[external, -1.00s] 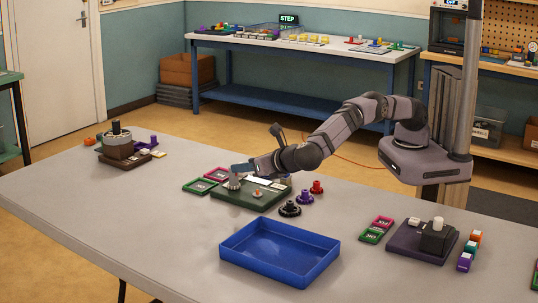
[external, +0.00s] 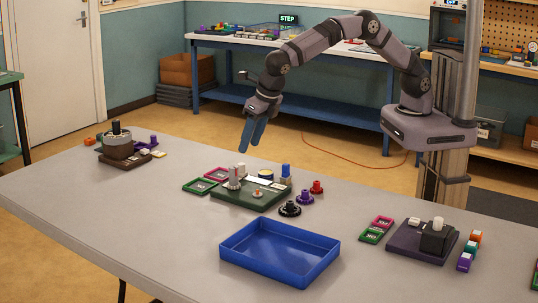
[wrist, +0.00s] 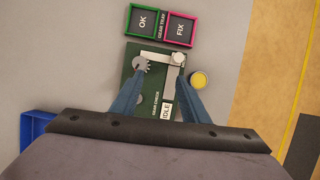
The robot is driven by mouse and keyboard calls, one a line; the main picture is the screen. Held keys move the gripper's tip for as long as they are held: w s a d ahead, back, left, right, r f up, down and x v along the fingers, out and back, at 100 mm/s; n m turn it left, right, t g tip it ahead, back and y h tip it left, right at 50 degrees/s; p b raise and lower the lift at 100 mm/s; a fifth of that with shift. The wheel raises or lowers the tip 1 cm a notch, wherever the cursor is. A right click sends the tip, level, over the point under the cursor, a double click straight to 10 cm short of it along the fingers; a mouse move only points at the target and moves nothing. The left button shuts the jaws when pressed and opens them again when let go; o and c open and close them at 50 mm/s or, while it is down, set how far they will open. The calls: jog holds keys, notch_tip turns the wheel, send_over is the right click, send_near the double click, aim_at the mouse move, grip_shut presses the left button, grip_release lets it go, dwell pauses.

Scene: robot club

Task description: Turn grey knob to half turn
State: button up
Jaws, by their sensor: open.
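A green gear tester board (external: 250,198) lies on the table. At its left end in the external view stands a grey toothed piece (external: 232,184), with a pale post (external: 240,171) behind it. In the wrist view the grey toothed piece (wrist: 140,63) is at upper left on the board, and a pale round-headed piece with a bar (wrist: 179,58) is to its right. A grey disc (wrist: 140,98) is partly hidden by the left finger. I cannot tell which is the knob, or its angle. My gripper (external: 252,138) is open and empty, above the board and apart from it.
OK and FIX trays (external: 207,181) adjoin the board's left end. A yellow-topped piece (external: 266,174) and a blue cylinder (external: 286,172) stand behind it. Black (external: 290,209), purple and red pieces stand to its right. A blue tray (external: 280,252) is in front. The table's left front is clear.

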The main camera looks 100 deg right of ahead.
aim_at(234, 166)
jog(key=w+a+n, duration=0.1)
jog(key=n, duration=0.1)
jog(key=w+a+n+t+y, duration=0.1)
jog(key=shift+w+a+r+n, duration=0.1)
jog(key=shift+w+r+n, duration=0.05)
jog(key=shift+n, duration=0.25)
jog(key=shift+p+x, duration=0.9)
jog(key=shift+x, duration=2.75)
grip_shut()
